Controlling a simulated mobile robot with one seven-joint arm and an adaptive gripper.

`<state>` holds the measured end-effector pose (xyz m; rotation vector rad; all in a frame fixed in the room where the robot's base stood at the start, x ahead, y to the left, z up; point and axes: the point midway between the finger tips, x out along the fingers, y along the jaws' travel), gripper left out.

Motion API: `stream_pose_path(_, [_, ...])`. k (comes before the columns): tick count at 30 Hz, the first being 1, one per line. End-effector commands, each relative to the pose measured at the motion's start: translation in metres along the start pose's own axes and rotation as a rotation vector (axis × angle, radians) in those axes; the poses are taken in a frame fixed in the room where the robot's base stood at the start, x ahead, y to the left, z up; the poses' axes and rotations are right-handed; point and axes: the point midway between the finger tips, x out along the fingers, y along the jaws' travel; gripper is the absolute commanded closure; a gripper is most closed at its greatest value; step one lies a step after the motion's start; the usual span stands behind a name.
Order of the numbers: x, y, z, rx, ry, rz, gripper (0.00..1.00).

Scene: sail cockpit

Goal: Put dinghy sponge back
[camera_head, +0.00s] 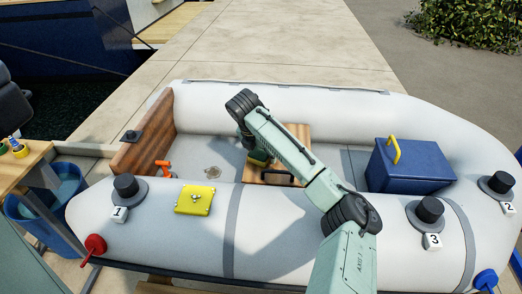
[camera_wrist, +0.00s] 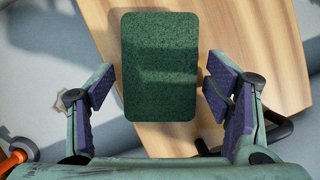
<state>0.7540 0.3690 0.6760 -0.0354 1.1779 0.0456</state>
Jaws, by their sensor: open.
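The dinghy sponge (camera_wrist: 160,70) is a dark green rounded block in the wrist view, over the wooden seat (camera_wrist: 265,60). My gripper (camera_wrist: 160,78) is open, with one purple-padded finger on each side of the sponge's lower half. A gap shows between each finger and the sponge. In the head view the fingers are mostly hidden behind my wrist.
A blue box with a yellow handle (camera_head: 408,166) stands right of the wooden seat inside the dinghy. A yellow box (camera_head: 194,199) sits on the near tube (camera_head: 285,225). An orange handle (camera_head: 164,169) is at left. A blue bucket (camera_head: 45,207) stands outside, left. Bare floor (camera_head: 213,152) shows left of the seat.

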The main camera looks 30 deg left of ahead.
Motion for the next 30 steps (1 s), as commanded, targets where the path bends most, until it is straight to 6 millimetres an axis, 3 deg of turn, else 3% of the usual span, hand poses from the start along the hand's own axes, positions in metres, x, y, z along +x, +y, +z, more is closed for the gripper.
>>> stream_pose_path(11, [-0.008,0.001,0.001,-0.001,-0.003,0.001,0.27])
stream_pose_path(25, [-0.101,0.001,0.002,-0.002,-0.004,0.002,0.27])
stream_pose_path(30, [-0.118,0.000,0.002,-0.001,-0.002,0.000,0.27])
